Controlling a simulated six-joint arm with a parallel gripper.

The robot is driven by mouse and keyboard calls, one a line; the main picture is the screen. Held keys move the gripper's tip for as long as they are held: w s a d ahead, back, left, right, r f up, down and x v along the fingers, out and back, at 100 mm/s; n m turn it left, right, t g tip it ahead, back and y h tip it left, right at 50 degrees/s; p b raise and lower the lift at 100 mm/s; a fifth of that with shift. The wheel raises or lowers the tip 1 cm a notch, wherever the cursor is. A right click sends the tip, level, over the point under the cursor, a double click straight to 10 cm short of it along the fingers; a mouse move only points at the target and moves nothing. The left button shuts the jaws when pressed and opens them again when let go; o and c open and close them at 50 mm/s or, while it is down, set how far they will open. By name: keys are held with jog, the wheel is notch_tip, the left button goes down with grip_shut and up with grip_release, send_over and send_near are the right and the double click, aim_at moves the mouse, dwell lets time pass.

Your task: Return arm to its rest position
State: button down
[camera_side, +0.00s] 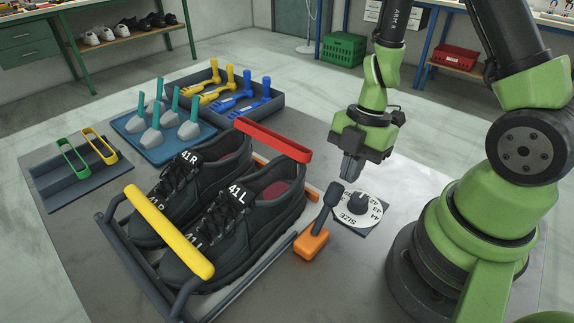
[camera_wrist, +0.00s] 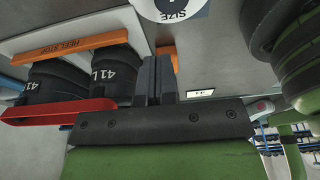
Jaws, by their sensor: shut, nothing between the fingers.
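My gripper (camera_side: 351,168) hangs pointing down above the grey table, to the right of the shoes and behind the size dial. Its fingers are shut with nothing between them. In the wrist view the shut fingers (camera_wrist: 159,78) show above the dark gripper body. The black shoes marked 41R (camera_side: 192,180) and 41L (camera_side: 245,210) stand side by side in a frame with a yellow bar (camera_side: 170,232). A red bar (camera_side: 272,141) crosses behind their heels; it also shows in the wrist view (camera_wrist: 58,111).
The size dial (camera_side: 350,212) and an orange-based lever (camera_side: 311,243) stand right of the shoes. A blue tray (camera_side: 163,152) of grey pieces, a dark bin (camera_side: 278,103) of yellow and blue pieces, and a grey holder (camera_side: 75,176) with green and yellow loops lie behind and left.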

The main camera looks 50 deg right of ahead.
jog(key=shift+a, duration=0.75)
jog(key=shift+d, duration=0.75)
jog(key=shift+r, duration=0.1)
jog(key=a+v, duration=0.2)
jog(key=v, duration=0.6)
jog(key=shift+r, duration=0.5)
